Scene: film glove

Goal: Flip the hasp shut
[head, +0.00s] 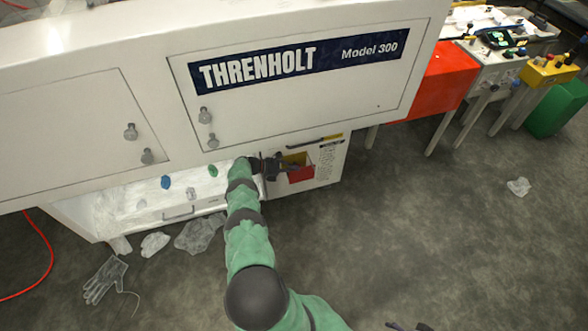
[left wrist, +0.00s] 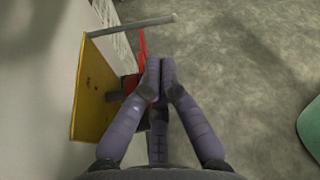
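My left gripper (head: 272,165) is beside a small red and yellow box (head: 301,174) on the lower front of the white machine (head: 330,60). In the left wrist view its fingers (left wrist: 160,75) come together at the tips, with nothing visible between them. A yellow panel (left wrist: 92,105) stands to their left. A red strip (left wrist: 143,45) and a grey bar (left wrist: 130,25) lie beyond them. I cannot make out which part is the hasp; the fingers hide some of the box. Small dark shapes at the head view's bottom edge may be my right gripper.
Metal latches (head: 130,131) sit on the machine's doors. A glove (head: 106,279), crumpled film (head: 200,233) and a red cable (head: 48,258) lie on the floor. A red block (head: 440,82) and a green bin (head: 557,108) stand to the right. The right floor is mostly clear.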

